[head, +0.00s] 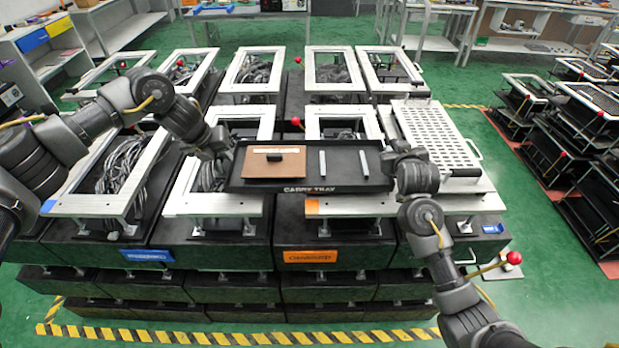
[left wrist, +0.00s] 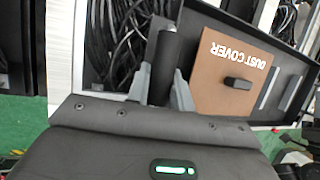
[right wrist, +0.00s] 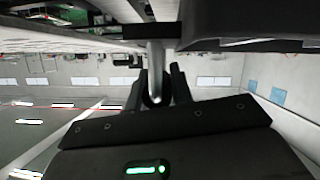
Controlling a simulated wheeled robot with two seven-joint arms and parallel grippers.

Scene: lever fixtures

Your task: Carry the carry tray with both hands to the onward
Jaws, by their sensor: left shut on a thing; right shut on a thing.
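The black carry tray (head: 310,189) is held up between my two grippers, above the middle of the bench of frames, and looks about level. It carries a brown dust cover (head: 273,166) with a dark knob and two pale bars (head: 343,162). My left gripper (head: 226,152) is at the tray's left end, its fingers closed around a dark round handle (left wrist: 163,65). My right gripper (head: 392,158) is at the right end, its fingers closed around an upright grey handle post (right wrist: 155,70). The tray's underside (right wrist: 250,25) shows above it.
Pale open frames with cables (head: 250,72) fill the bench under and behind the tray. A perforated plate (head: 432,130) lies right. An orange label (head: 310,257) and a blue label (head: 147,255) are on the front; their words are hard to read. A red-knobbed lever (head: 513,258) sticks out front right.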

